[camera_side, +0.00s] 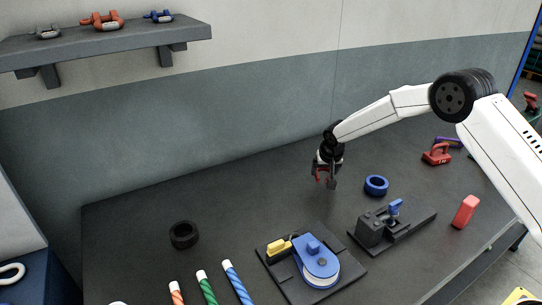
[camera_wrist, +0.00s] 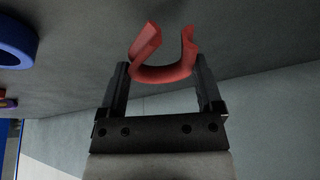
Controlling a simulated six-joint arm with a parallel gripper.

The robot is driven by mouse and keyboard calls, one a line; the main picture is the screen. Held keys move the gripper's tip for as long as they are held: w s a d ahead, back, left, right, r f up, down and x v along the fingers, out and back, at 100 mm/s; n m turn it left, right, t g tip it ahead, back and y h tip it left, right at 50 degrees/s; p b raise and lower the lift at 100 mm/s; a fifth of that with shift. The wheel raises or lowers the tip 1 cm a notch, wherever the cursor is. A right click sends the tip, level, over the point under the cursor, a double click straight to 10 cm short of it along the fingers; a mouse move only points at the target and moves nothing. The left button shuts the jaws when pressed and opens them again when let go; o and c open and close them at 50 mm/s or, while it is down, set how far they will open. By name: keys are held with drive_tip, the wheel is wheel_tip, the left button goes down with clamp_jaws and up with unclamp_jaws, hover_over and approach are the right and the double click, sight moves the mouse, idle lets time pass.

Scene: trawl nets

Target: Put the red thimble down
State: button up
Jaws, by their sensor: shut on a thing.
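The red thimble (camera_wrist: 164,73) is a curved, open U-shaped piece. In the wrist view it sits between the two dark fingers of my gripper (camera_wrist: 162,80), which are shut on it. In the side view my gripper (camera_side: 326,183) points down above the dark table, with a little of the red thimble (camera_side: 319,174) showing at the fingers. It seems to be held clear of the table top, though the exact gap is hard to tell. Most of the thimble is hidden or too small in the side view.
A blue ring (camera_side: 376,186) lies just right of my gripper. A dark clamp fixture (camera_side: 392,228) and a blue-and-yellow device (camera_side: 314,262) stand nearer the front. A black ring (camera_side: 183,235) and striped ropes (camera_side: 236,282) are at left. The table (camera_side: 250,200) left of my gripper is clear.

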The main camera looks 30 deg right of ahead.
sight(325, 173)
drive_tip(key=shift+w+f, duration=0.2)
drive_tip(key=shift+f, duration=1.5)
drive_tip(key=shift+f, duration=0.1)
drive_tip(key=o, duration=1.1)
drive_tip(key=shift+c, duration=0.2)
drive_tip(key=v, duration=1.2)
